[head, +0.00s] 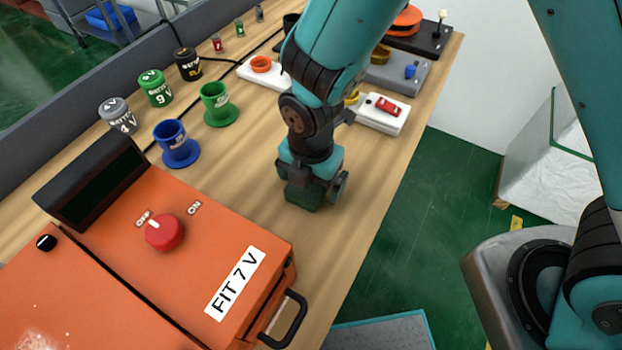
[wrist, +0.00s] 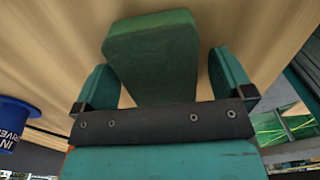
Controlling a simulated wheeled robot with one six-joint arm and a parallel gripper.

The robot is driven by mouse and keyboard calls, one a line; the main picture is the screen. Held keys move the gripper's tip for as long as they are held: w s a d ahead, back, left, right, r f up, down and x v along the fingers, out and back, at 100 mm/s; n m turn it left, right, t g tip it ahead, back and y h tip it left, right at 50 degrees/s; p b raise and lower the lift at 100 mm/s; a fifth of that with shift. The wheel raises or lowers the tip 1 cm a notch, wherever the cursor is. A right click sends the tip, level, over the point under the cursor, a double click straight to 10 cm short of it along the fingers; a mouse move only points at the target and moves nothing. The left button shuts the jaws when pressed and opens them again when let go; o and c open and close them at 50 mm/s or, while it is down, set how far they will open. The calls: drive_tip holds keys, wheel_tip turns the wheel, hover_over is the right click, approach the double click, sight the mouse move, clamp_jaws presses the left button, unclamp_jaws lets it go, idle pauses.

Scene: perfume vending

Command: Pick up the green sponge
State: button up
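The green sponge (wrist: 150,55) is a flat block with rounded corners, seen between my gripper's two teal fingers (wrist: 163,80) in the wrist view. The fingers are spread apart, with a gap at the right side of the sponge. The left finger overlaps its edge in the picture, so I cannot tell whether they touch. In the head view, my gripper (head: 312,188) points down over the wooden table, and a dark green part of the sponge (head: 303,196) shows at its lower end. The sponge's near end is hidden behind the gripper body in the wrist view.
An orange machine (head: 215,220) labelled "FIT 7 V" stands at the front left. Blue (head: 178,150) and green (head: 217,108) cup holders stand left of my gripper. A white box with a red switch (head: 388,107) is behind. The table's right edge is close.

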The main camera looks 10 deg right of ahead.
drive_tip(key=c, duration=0.9)
wheel_tip(320, 180, up, 20)
